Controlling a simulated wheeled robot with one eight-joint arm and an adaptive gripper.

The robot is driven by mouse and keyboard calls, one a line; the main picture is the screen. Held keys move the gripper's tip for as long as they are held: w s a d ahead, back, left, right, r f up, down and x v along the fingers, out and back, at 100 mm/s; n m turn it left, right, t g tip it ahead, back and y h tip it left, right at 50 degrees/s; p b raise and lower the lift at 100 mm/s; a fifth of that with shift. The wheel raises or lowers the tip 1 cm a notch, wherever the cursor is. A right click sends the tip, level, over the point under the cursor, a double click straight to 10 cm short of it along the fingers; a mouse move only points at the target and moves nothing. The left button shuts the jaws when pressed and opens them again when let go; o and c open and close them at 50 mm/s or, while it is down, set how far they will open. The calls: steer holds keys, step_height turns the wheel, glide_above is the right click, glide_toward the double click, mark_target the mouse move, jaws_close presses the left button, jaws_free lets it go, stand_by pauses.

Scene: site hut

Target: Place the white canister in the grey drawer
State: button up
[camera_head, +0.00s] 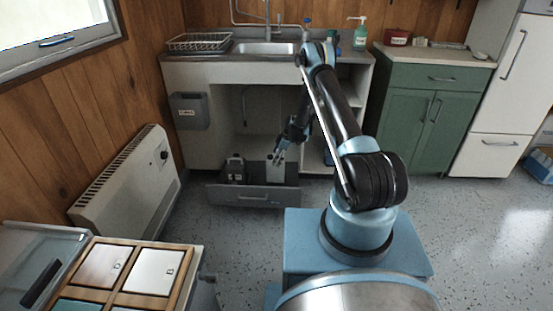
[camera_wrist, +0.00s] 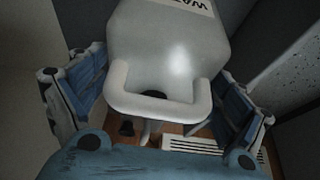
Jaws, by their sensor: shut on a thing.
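The white canister (camera_wrist: 165,50) fills the middle of the wrist view, with its looped handle towards me and part of a dark-lettered label at the top edge. My gripper (camera_wrist: 158,108) has one finger on each side of the handle and is shut on the canister. In the head view my gripper (camera_head: 279,153) reaches down to the canister (camera_head: 275,174) at the right part of the pulled-out grey drawer (camera_head: 245,197). The drawer front hides the canister's base, so I cannot tell whether it touches the drawer floor.
The drawer is below the sink (camera_head: 265,48), in an open cabinet. A white wall heater (camera_head: 127,183) stands to the left, and a green cabinet (camera_head: 425,112) to the right.

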steer(key=shift+f, duration=1.85)
steer(key=o, duration=1.8)
steer(key=shift+f, duration=0.1)
